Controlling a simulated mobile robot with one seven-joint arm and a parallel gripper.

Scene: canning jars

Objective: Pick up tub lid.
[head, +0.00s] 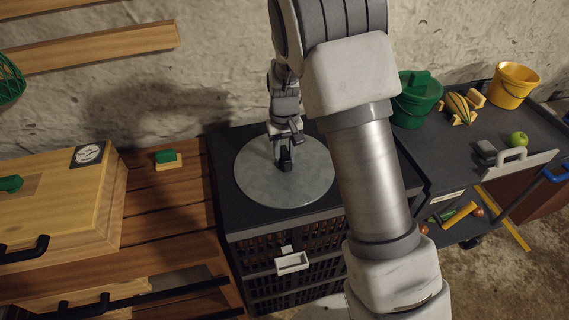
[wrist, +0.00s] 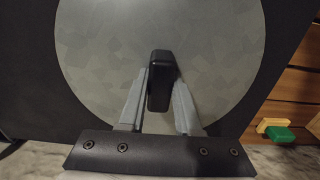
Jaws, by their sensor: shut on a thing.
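The tub lid (head: 257,183) is a flat round grey metal disc with a black upright handle. It lies on the black top of a crate-like tub (head: 225,165) in the head view. My gripper (head: 285,160) is above the lid's middle, shut on its handle. In the wrist view the lid (wrist: 95,50) fills most of the picture, and my gripper (wrist: 160,95) has one finger on each side of the black handle (wrist: 160,70). The lid appears to lie flat; I cannot tell any gap beneath it.
A wooden bench (head: 170,220) with a wooden box (head: 60,210) and a green-and-wood brush (head: 167,158) stands at left. At right, a dark cart (head: 480,140) carries a green bucket (head: 415,105), a yellow bucket (head: 515,85) and a green apple (head: 518,139). A wall is behind.

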